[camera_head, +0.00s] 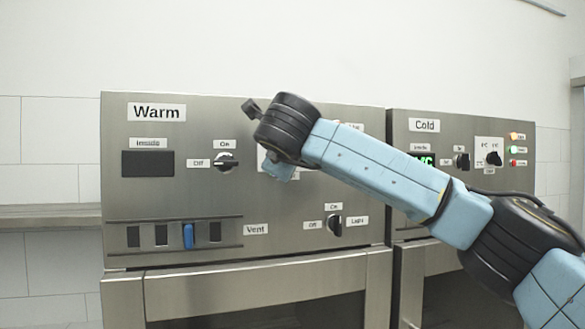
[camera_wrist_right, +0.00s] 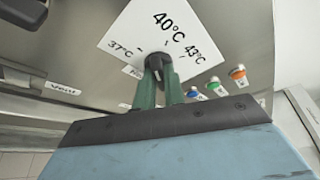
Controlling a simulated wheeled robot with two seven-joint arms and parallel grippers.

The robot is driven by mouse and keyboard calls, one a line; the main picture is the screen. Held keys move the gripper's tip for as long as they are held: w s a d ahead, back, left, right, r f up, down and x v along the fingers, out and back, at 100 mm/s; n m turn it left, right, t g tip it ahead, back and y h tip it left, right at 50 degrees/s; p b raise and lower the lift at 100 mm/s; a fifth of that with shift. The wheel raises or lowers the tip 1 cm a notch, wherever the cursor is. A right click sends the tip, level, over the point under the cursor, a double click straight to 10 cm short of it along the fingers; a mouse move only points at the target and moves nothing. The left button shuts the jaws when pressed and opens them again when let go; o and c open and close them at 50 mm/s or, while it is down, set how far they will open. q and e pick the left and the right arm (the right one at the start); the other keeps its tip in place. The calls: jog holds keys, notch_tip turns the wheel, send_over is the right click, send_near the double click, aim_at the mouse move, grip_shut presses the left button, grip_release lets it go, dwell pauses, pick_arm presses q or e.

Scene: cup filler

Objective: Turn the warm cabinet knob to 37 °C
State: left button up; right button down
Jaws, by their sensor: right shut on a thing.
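The warm cabinet (camera_head: 200,115) carries the label "Warm". In the right wrist view its temperature knob (camera_wrist_right: 156,63) is black and sits on a white dial plate (camera_wrist_right: 128,28) marked 37 °C, 40 °C and 43 °C. My right gripper (camera_wrist_right: 157,82) has its green fingers on both sides of the knob and is shut on it. I cannot tell for sure which mark the knob points to. In the head view my right arm covers the knob and most of its dial, and the fingers are hidden. My left gripper is not in view.
The warm cabinet also has a dark "Inside" display (camera_head: 148,163), an On/Off knob (camera_head: 226,161), a blue vent slider (camera_head: 188,236) and an Off/On/Light knob (camera_head: 334,225). Colored indicator lights (camera_wrist_right: 237,75) lie right of the dial. The cold cabinet (camera_head: 450,115) stands at the right.

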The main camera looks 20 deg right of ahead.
pick_arm(q)
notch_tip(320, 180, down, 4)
jog(key=b, duration=0.4)
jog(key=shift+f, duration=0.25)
pick_arm(e)
jog(key=n+t+h, duration=0.1)
jog(key=n+t, duration=0.1)
jog(key=n, duration=0.3)
jog(key=shift+f, duration=0.1)
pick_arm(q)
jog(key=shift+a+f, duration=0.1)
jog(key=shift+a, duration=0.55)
